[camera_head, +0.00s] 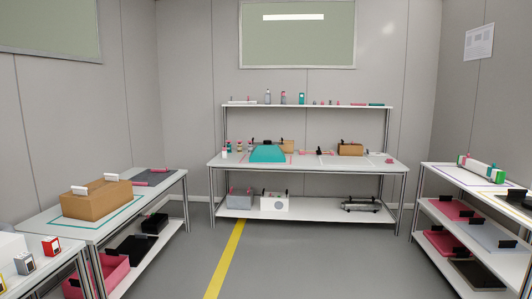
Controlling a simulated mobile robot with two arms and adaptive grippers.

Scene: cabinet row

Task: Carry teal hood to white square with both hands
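The teal hood (267,154) sits on the left half of the back table (385,163), inside what looks like a red or pink outline. Small dark handle-like parts show at its upper edge. To its right on the same tabletop is a pale area with a faint outline (335,161), which may be the white square; its edges are too small to tell clearly. Neither of my grippers is in view.
A tan box (95,203) stands on the left table. A tan box (350,149) stands right on the back table, below a shelf (340,106) of small items. The middle floor (310,255) is clear.

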